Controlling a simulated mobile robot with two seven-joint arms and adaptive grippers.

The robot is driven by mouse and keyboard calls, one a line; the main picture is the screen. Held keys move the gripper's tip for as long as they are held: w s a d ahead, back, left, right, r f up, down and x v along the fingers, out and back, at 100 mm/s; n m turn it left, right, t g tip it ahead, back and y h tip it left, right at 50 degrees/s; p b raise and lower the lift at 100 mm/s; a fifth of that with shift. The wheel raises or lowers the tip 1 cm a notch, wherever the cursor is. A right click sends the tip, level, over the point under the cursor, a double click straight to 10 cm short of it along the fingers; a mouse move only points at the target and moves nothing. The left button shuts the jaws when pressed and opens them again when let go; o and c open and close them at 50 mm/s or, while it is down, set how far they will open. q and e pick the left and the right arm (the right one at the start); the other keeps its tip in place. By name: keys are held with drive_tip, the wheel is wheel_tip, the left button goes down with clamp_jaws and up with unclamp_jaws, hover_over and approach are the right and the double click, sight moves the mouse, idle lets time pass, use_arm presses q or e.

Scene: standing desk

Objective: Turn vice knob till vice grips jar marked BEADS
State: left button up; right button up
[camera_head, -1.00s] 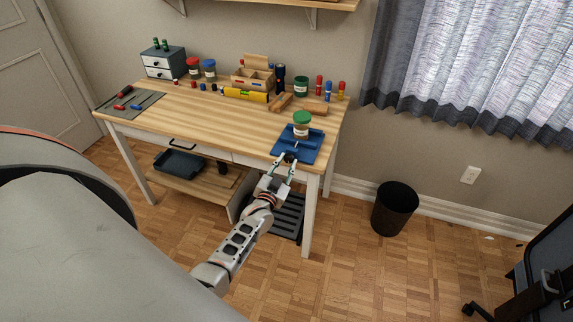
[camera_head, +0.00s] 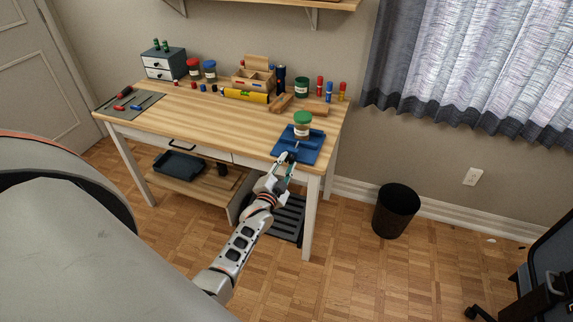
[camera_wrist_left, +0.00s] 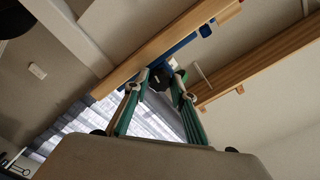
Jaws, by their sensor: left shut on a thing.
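The blue vice (camera_head: 296,149) sits at the right front corner of the desk. The jar (camera_head: 302,124) with a green lid stands upright in it; its label is too small to read, and I cannot tell whether the jaws touch it. The dark vice knob (camera_head: 291,157) is at the vice's front, partly hidden by my left gripper (camera_head: 287,163). In the left wrist view the knob (camera_wrist_left: 160,79) lies between the green-backed fingers of my left gripper (camera_wrist_left: 161,84), which is shut on it. My right gripper is not in view.
The desk (camera_head: 215,117) has bare wood left of the vice. A wooden block (camera_head: 315,108), a yellow level (camera_head: 246,95) and several jars and bottles stand behind. A black bin (camera_head: 396,209) stands on the floor to the right.

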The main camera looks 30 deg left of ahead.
use_arm(q)
drive_tip(key=o, duration=1.1)
drive_tip(key=shift+s, duration=0.1)
drive_tip(key=v, duration=1.2)
drive_tip(key=shift+d, duration=0.1)
drive_tip(key=s+d+f+n+g+h, duration=0.1)
drive_tip(key=s+d+f+g+h, duration=0.1)
drive_tip(key=s+d, duration=0.4)
drive_tip(key=s+d+f+g+h, duration=0.2)
drive_tip(key=s+d+f, duration=0.1)
drive_tip(key=s+d, duration=0.4)
drive_tip(key=s+d+f+n+g+h, duration=0.1)
drive_tip(key=s+d+f+g+h, duration=0.1)
drive_tip(key=s+d, duration=0.4)
drive_tip(key=shift+s+d+f+n+g+h, duration=0.15)
drive_tip(key=shift+s+d+f+g+h, duration=0.05)
drive_tip(key=shift+s+f, duration=0.2)
drive_tip(key=shift+s+d+f+n+g+h, duration=0.15)
drive_tip(key=shift+s+d+f+g+h, duration=0.05)
drive_tip(key=shift+s+f, duration=0.2)
